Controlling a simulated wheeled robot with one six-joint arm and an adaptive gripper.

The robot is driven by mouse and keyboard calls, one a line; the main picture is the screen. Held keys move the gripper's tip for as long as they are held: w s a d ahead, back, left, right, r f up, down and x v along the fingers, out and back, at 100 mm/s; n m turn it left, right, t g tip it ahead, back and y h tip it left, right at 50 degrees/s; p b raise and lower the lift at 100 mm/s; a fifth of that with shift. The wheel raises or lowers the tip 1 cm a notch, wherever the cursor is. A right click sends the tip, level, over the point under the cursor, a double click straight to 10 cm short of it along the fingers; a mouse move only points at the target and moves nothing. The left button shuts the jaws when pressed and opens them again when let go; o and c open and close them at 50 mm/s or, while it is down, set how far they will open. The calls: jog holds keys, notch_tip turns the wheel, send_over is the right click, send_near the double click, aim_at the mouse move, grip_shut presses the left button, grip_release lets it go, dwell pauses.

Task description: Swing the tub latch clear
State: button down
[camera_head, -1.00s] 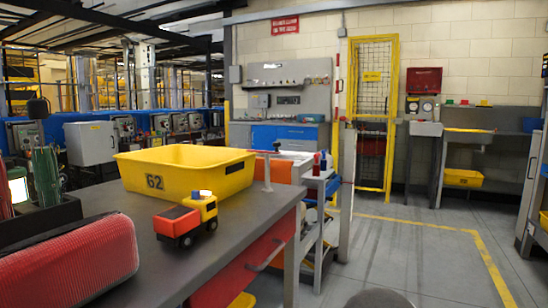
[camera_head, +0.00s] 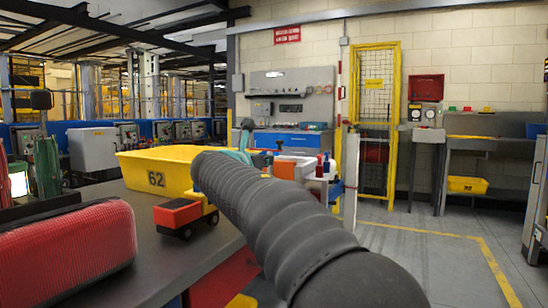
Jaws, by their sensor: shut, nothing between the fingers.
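The yellow tub (camera_head: 155,178), marked 62, sits on the grey bench at left, with its right part hidden behind my arm. A small black knob (camera_head: 278,143) shows beyond the arm, where the tub latch stands. The latch's post and bar are mostly hidden, so its angle cannot be told. My gripper (camera_head: 264,158) shows only as a small dark part past the teal wrist parts, close to the knob. It is shut and holds nothing. Whether it touches the latch cannot be seen.
A red and yellow toy truck (camera_head: 185,214) stands on the bench in front of the tub, close to my arm. A red ribbed case (camera_head: 65,248) lies at the front left. A cart with bottles (camera_head: 322,165) stands beyond the bench. The floor at right is clear.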

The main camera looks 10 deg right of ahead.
aim_at(280, 151)
jog(key=shift+w+a+r+n+t, duration=0.3)
jog(key=shift+w+a+r+n, duration=0.15)
jog(key=shift+w+a, duration=0.2)
jog(key=p+x, duration=0.1)
jog(key=x, duration=0.9)
jog(key=shift+d, duration=0.15)
jog(key=shift+n, duration=0.25)
